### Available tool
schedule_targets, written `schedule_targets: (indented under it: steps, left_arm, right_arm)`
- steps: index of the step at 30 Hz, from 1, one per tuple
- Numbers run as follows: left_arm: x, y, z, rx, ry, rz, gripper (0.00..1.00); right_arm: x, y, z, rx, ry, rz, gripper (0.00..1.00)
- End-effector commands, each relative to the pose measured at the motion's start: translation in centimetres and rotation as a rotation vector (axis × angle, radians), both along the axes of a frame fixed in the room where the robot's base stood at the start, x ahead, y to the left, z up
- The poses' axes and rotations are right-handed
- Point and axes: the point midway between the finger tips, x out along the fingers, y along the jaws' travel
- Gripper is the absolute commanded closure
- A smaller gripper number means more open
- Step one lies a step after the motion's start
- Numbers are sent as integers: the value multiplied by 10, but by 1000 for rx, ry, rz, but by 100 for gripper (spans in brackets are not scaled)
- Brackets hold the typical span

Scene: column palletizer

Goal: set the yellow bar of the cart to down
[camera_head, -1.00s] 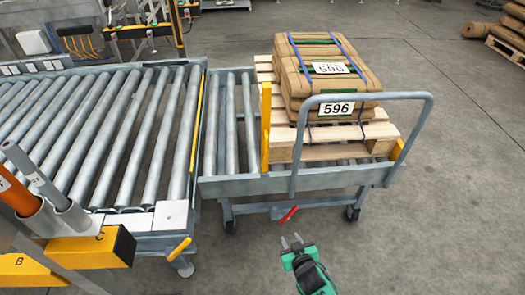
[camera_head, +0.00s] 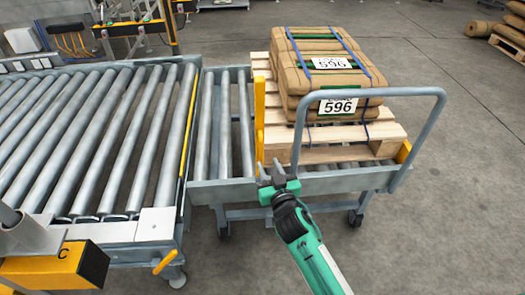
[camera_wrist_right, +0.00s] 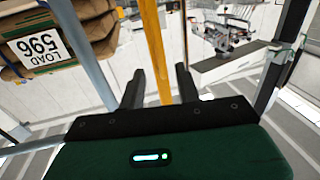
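The cart (camera_head: 340,179) is a grey roller frame with a looped handle. Its yellow bar (camera_head: 259,125) stands upright at the cart's left part, beside the pallet. My right gripper (camera_head: 270,174) is at the near side of the cart, close to the bar's lower end. In the right wrist view the yellow bar (camera_wrist_right: 154,45) runs between the two dark, spread fingers (camera_wrist_right: 160,88), with a gap to each. I cannot tell how deep the bar sits between them. My left gripper is not in view.
A wooden pallet (camera_head: 275,150) with strapped brown sacks (camera_head: 310,85) marked 596 rests on the cart. The cart's looped handle (camera_head: 437,118) rises right of my gripper. A roller conveyor (camera_head: 125,130) stands at the left.

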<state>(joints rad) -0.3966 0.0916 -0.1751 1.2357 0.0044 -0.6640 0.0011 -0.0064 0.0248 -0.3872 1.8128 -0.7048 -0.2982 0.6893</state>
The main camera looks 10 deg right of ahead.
Motion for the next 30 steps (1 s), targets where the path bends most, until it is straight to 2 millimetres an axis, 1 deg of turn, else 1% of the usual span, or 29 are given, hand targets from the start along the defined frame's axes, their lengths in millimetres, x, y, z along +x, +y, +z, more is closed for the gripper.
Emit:
schedule_targets:
  steps: [1,6,12,18,25,29,30]
  left_arm:
    - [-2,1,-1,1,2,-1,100]
    - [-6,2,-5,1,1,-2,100]
    - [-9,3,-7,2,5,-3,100]
    - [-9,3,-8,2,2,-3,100]
    - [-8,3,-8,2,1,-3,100]
    - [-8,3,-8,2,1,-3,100]
    - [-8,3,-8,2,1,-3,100]
  right_arm:
    - [11,2,2,0,-1,0,66]
    - [38,8,1,-1,-1,0,66]
    - [60,12,0,-1,1,0,66]
    - [68,14,0,0,0,0,66]
    - [68,14,0,0,1,0,66]
    - [68,14,0,0,1,0,92]
    - [68,14,0,0,1,0,100]
